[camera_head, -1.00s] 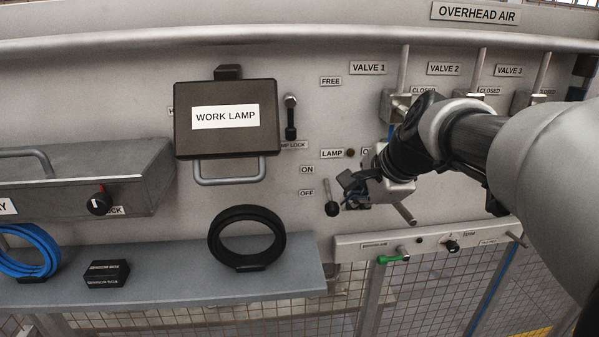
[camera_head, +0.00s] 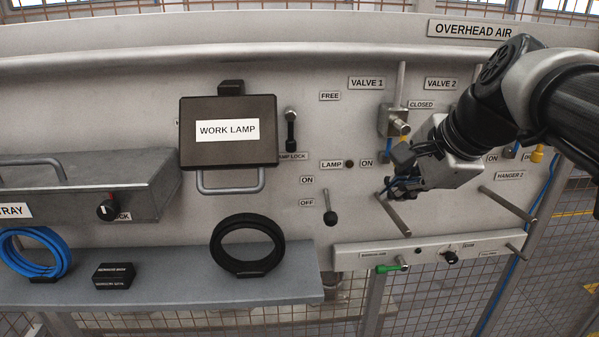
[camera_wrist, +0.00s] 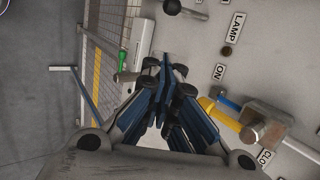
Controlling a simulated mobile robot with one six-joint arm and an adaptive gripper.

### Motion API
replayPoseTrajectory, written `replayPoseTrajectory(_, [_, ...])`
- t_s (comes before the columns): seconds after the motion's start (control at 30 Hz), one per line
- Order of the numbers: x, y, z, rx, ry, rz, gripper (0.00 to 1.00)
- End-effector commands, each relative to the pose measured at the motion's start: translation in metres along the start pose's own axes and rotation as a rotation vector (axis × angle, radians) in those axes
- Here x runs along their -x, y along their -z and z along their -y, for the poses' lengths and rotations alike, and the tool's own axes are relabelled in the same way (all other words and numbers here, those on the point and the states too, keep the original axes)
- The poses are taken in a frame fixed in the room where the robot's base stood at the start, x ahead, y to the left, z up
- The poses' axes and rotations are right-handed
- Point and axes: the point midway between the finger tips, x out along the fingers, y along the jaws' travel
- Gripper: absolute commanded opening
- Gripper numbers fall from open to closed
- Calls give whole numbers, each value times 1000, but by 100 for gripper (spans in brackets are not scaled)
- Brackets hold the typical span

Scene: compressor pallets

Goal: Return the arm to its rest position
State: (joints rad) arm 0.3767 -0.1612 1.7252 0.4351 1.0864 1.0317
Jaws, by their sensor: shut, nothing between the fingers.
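My arm reaches in from the right in the head view, in front of the grey panel (camera_head: 330,130). My gripper (camera_head: 396,187) points left and down, below the VALVE 1 handle (camera_head: 401,85) and near a hanger peg (camera_head: 392,214); I cannot tell how far it is from the peg. In the wrist view my gripper (camera_wrist: 163,68) shows its dark blue fingers drawn together, with nothing held between them. The ON/OFF lever (camera_head: 330,218) stands to the left of the gripper, apart from it, its knob down by the OFF label.
The work lamp box (camera_head: 228,155) hangs on the panel at left. Below it a shelf (camera_head: 190,285) bears a black coil (camera_head: 214,250) and a blue coil (camera_head: 62,262). A lower rail (camera_head: 430,250) has a green lever (camera_head: 388,268). Another peg (camera_head: 508,204) juts out at right.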

Motion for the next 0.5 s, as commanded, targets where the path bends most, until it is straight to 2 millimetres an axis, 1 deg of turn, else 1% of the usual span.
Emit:
replayPoseTrajectory(0.07, [1,-1,-5,14,-2,-2,0])
replayPoseTrajectory(0.17, [-13,-7,-28,82,-19,-4,0])
replayPoseTrajectory(0.27, [-39,-16,-72,222,-51,-11,0])
replayPoseTrajectory(0.3, [-52,-20,-93,292,-65,-14,0])
replayPoseTrajectory(0.37, [-71,-26,-127,408,-90,-18,0])
replayPoseTrajectory(0.4, [-83,-29,-150,487,-108,-18,0])
replayPoseTrajectory(0.47, [-101,-32,-183,604,-131,-19,0])
replayPoseTrajectory(0.5, [-113,-34,-205,684,-147,-20,0])
